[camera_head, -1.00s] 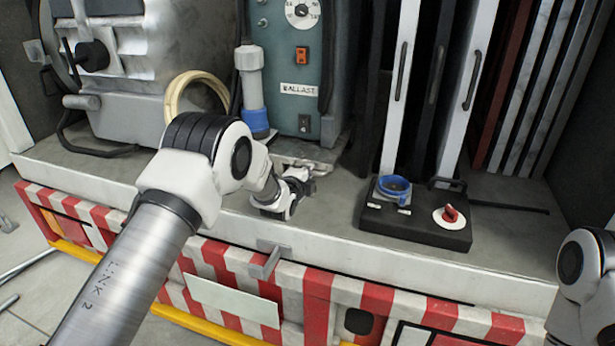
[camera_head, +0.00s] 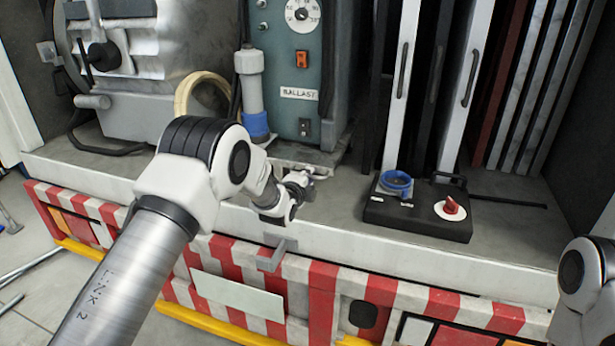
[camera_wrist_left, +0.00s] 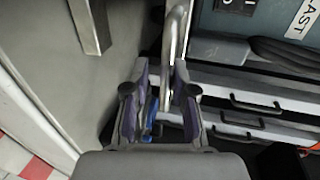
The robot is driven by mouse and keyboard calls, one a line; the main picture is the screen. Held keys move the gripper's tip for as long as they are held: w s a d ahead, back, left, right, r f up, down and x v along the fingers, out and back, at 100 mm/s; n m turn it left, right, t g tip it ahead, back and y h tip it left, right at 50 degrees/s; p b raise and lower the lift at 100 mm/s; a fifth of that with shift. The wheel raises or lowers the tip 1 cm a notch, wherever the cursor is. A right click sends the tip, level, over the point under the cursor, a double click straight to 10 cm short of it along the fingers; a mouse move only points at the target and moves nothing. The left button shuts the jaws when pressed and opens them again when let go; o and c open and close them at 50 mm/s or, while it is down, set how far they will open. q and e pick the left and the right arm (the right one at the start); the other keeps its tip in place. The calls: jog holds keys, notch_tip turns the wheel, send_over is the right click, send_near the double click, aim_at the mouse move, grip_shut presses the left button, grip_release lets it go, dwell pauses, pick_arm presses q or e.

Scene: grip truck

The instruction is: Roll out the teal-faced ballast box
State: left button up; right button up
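The teal-faced ballast box (camera_head: 300,60) stands upright on the truck bed, with a white dial, an orange switch and a BALLAST label on its face. Part of its teal face also shows at the top right of the left wrist view (camera_wrist_left: 237,24). My left gripper (camera_head: 308,178) is low in front of the box, at the bed's front edge. In the left wrist view its two fingers (camera_wrist_left: 160,68) are apart, with a shiny metal bar (camera_wrist_left: 175,35) reaching down between them, nearer the right finger. The bar's lower end is hidden. My right gripper is out of view.
A black control block (camera_head: 420,215) with a blue ring and red knob sits right of the gripper. A blue-and-white cylinder (camera_head: 251,90), a cream hose coil (camera_head: 185,95) and a grey machine (camera_head: 130,90) stand left. Tall panels with handles (camera_head: 460,90) stand right.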

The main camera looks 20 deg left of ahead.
pick_arm(q)
jog(key=shift+r, duration=0.15)
jog(key=v, duration=1.2)
